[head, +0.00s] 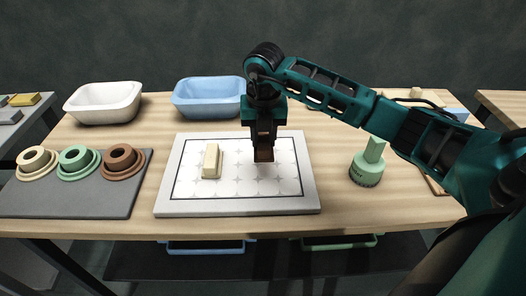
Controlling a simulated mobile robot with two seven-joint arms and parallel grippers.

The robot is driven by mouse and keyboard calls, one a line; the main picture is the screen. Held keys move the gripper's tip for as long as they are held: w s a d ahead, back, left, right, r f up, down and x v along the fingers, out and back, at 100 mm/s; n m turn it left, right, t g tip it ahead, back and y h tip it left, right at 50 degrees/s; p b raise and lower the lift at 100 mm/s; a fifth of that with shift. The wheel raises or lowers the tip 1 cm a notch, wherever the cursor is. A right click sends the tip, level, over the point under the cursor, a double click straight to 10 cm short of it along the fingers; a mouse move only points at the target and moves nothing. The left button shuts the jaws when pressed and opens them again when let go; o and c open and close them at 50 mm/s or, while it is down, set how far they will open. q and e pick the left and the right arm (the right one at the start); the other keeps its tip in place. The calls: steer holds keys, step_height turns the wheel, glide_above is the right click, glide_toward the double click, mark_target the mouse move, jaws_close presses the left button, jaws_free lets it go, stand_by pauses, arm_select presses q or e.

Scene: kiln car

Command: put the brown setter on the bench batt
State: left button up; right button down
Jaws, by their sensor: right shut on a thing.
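My right gripper (263,148) points down over the right half of the batt and is shut on the brown setter (264,155). The setter is mostly hidden by the fingers. I cannot tell whether its bottom touches the batt. My left gripper is not in view.
A grey slab (60,202) at left holds cream, green and brown ringed pieces (124,160). A white basin (104,102) and a blue basin (207,97) stand behind. A green handled piece (367,168) stands right of the batt, under my right arm.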

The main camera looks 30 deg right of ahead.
mark_target(264, 142)
steer(key=shift+f, duration=2.45)
steer(key=shift+f, duration=0.1)
steer(key=c, duration=1.3)
jaws_free()
steer(key=shift+f, duration=0.1)
steer(key=o, duration=0.5)
steer(key=shift+r, duration=0.35)
steer(key=r, duration=0.7)
steer(key=s+a+r, duration=0.1)
steer(key=r, duration=0.3)
steer(key=shift+s+r, duration=0.1)
steer(key=shift+r, duration=0.25)
steer(key=shift+d, duration=0.1)
